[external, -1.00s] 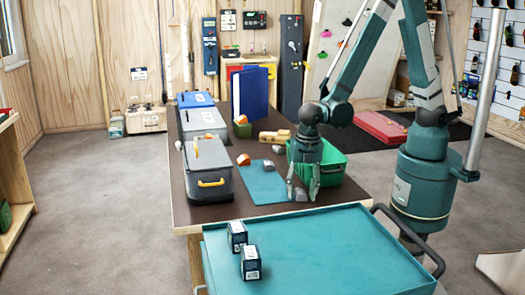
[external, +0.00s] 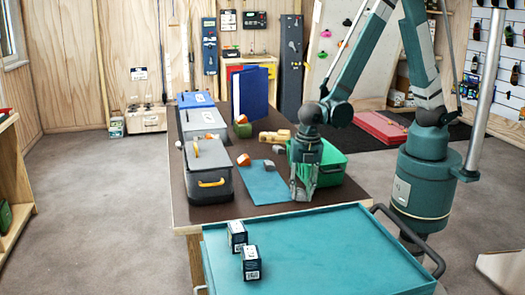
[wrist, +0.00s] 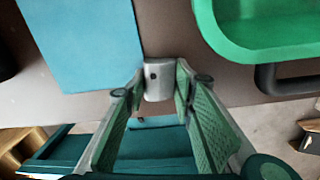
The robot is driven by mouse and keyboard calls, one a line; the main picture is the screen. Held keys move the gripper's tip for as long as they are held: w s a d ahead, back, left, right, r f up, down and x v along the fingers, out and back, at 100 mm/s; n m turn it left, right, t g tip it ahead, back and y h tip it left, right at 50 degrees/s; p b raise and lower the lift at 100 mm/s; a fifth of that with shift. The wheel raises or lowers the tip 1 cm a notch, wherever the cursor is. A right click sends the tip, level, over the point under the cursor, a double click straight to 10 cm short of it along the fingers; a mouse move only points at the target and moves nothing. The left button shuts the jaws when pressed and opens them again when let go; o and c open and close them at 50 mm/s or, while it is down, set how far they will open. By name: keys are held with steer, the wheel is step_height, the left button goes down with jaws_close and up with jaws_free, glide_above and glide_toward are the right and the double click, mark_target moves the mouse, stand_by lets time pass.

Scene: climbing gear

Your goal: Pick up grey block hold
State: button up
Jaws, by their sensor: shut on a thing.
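My gripper (external: 303,190) is low at the table's near edge, beside the near right corner of the blue mat (external: 265,185). In the wrist view its fingers (wrist: 158,88) are closed on the grey block hold (wrist: 157,72), which has a small dark hole in its face. The fingers cover most of this hold in the external view. The blue mat also shows at upper left in the wrist view (wrist: 85,40).
The green bin (external: 330,168) stands right beside my gripper. Another small grey piece (external: 270,164) lies at the mat's far end. Grey lidded box (external: 208,175) stands at left. A teal cart (external: 320,250) with two small boxes is in front of the table.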

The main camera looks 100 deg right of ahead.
mark_target(301, 192)
step_height(301, 192, up, 10)
steer(key=p, duration=0.1)
steer(key=shift+p, duration=0.4)
stand_by(0.5)
stand_by(0.7)
steer(key=w+a+r+p, duration=0.1)
steer(key=w+a, duration=0.3)
steer(key=a, duration=0.7)
steer(key=w+a+r+n+g+p, duration=0.1)
steer(key=w+a, duration=0.3)
steer(key=a, duration=0.8)
steer(key=w+a+r+n+p, duration=0.1)
steer(key=w+a, duration=0.3)
steer(key=a, duration=0.7)
steer(key=shift+a+r+p, duration=0.3)
steer(key=shift+r+p, duration=0.2)
steer(key=shift+p, duration=0.35)
steer(key=shift+f, duration=3.1)
steer(key=shift+f, duration=0.1)
